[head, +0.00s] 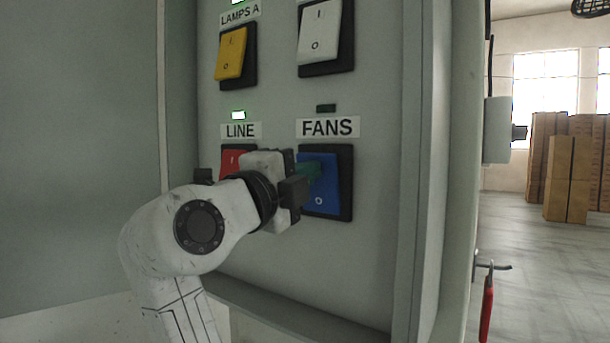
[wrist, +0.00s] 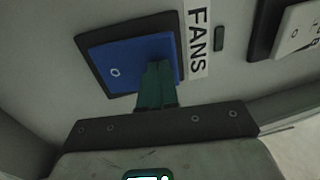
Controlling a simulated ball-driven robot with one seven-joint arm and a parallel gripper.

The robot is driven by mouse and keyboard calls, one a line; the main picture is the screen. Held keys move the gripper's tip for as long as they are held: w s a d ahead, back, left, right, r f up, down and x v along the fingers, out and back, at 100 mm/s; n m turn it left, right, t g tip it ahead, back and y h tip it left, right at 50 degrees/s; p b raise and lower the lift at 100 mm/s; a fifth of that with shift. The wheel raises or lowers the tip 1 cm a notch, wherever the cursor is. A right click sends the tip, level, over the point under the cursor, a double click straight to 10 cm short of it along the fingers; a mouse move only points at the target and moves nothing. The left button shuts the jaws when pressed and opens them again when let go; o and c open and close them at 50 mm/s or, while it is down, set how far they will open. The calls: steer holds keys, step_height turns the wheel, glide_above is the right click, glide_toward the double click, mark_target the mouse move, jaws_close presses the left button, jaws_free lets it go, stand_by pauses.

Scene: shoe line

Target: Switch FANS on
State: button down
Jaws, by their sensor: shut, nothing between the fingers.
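The blue FANS rocker switch (head: 322,198) sits in a black frame under the FANS label (head: 328,127) in the head view. The small indicator above it (head: 326,108) is dark. My gripper (head: 314,170) is shut, with its green fingertips at the upper part of the blue rocker, covering the mark there. In the wrist view the shut green fingers (wrist: 157,85) lie over the label-side end of the blue rocker (wrist: 120,65); its O mark shows at the other end. I cannot tell for sure whether the tips touch it.
Above are the yellow LAMPS A switch (head: 231,53) and a white switch (head: 320,32). The cabinet's right edge (head: 425,170) and lower ledge (head: 290,308) border the panel.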

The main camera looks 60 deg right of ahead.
steer(key=shift+r+y, duration=0.2)
steer(key=shift+y, duration=0.2)
steer(key=shift+d+r+y+b, duration=0.45)
steer(key=shift+r+y+b, duration=0.05)
steer(key=shift+y+b, duration=0.2)
steer(key=shift+a, duration=0.1)
